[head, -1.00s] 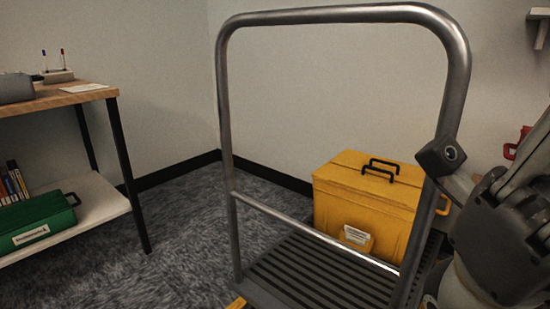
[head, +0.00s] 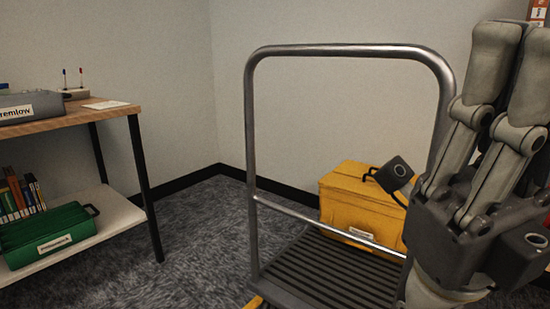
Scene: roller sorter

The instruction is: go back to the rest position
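My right gripper (head: 510,75) stands at the right edge of the head view with its fingers pointing up. The two fingers look side by side and close together, and the frame's edge cuts one off. No object shows between them, but the angle hides whether they meet. The gripper is in front of the right part of a platform cart (head: 250,170) and hides some of it. My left gripper is not in view.
A yellow case (head: 345,205) sits on the cart's ribbed deck, apart from the gripper. A shelf table (head: 105,118) at left holds a grey bin (head: 35,105) on top and a green bin (head: 50,235) with books below. Carpet between table and cart is clear.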

